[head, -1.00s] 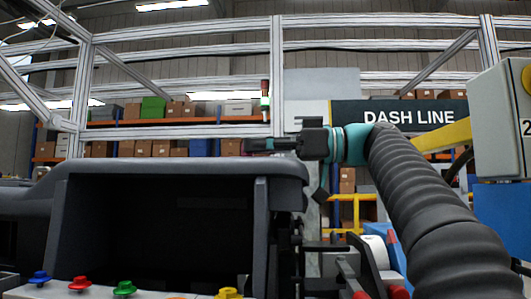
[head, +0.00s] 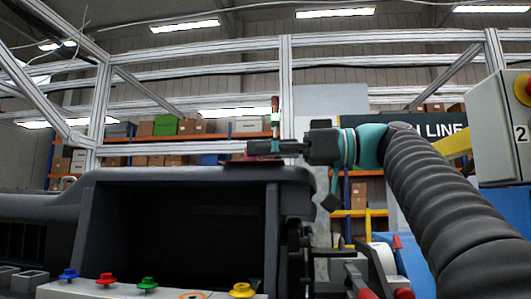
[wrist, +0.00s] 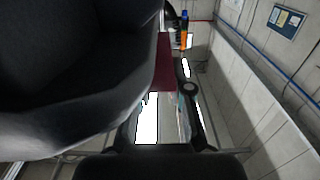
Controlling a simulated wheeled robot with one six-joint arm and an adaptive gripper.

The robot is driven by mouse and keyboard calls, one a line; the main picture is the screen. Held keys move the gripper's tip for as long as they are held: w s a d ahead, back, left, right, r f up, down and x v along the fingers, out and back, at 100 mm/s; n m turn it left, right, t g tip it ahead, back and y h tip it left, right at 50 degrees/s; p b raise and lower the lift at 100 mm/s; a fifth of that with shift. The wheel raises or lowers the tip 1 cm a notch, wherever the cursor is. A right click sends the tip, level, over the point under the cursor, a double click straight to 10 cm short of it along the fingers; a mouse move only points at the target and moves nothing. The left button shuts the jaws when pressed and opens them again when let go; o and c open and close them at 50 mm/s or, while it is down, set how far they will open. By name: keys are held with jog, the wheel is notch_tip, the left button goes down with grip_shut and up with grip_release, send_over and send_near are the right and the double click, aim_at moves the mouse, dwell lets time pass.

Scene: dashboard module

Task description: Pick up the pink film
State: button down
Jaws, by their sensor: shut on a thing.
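The pink film shows as a thin dark-red strip (head: 254,164) at the top right edge of the black dashboard module (head: 150,180), just under my fingers in the head view. It also shows as a dark-red band (wrist: 164,64) in the wrist view, beside the module's dark rounded edge (wrist: 120,90). My gripper (head: 254,148) points left, level, just above the module's top, and is shut on the pink film. The exact contact is too small to make out, and I cannot tell whether the film is clear of the module.
Coloured knobs, including a green one (head: 148,283) and a yellow one (head: 241,290), line the front. A grey control box (head: 497,130) stands at the right. An aluminium frame (head: 287,90) and stocked shelves (head: 160,129) are behind. Open air lies above my gripper.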

jog(key=c, duration=1)
grip_release()
jog(key=shift+d, duration=0.1)
jog(key=s+d, duration=0.2)
jog(key=d, duration=0.9)
jog(key=shift+d, duration=0.4)
jog(key=shift+s, duration=0.1)
